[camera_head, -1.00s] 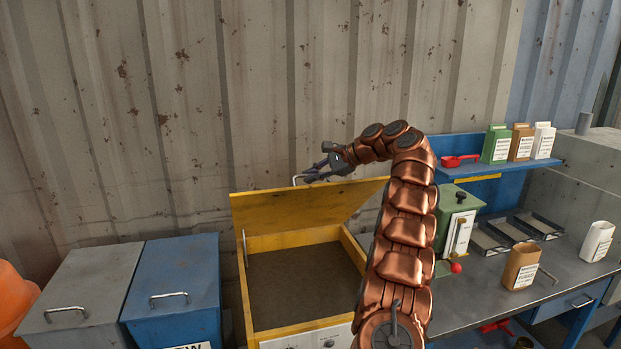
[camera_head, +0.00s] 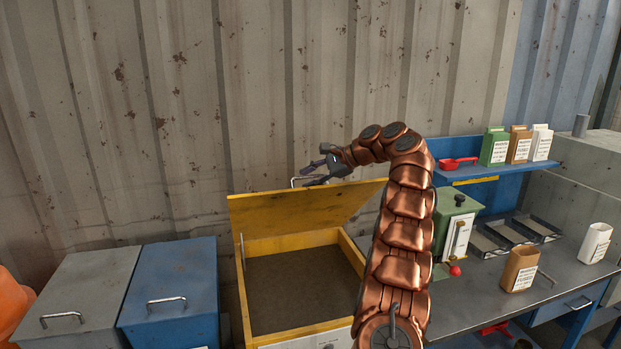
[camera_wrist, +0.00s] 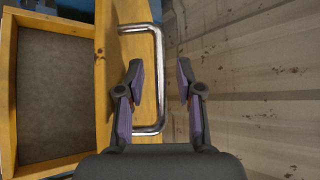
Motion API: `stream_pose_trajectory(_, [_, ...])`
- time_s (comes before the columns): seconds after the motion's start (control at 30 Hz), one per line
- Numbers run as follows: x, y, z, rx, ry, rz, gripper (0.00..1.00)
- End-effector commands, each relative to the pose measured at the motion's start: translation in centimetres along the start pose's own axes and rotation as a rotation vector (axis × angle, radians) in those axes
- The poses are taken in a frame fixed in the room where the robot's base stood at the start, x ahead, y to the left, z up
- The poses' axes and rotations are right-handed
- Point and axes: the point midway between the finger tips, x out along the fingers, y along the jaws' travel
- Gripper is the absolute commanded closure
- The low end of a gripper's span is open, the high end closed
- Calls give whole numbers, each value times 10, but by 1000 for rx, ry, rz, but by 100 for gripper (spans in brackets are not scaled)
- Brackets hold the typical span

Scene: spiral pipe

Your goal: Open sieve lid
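The sieve is a yellow box (camera_head: 247,296) with a brown-grey floor inside. Its yellow lid (camera_head: 280,212) stands raised at the back, tilted up from the box. A metal bar handle (camera_head: 293,181) is at the lid's upper edge; it shows clearly in the wrist view (camera_wrist: 157,85). My gripper (camera_head: 311,174) is at the lid's top edge near the handle.
A grey bin (camera_head: 85,290) and a blue bin (camera_head: 172,283) with handles stand left of the box. A green machine (camera_head: 455,225) and a workbench (camera_head: 470,297) with paper bags are at right. A corrugated wall (camera_head: 200,100) rises close behind.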

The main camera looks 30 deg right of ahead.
Motion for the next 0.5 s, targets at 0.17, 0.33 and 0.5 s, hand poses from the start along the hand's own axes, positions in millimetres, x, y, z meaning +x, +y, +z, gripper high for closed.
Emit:
stream_pose_trajectory(0.17, [0,0,0,0,0,1,64])
stream_pose_trajectory(0.33, [-3,0,-1,0,2,0,64])
stream_pose_trajectory(0.5, [-12,0,-1,0,2,0,64])
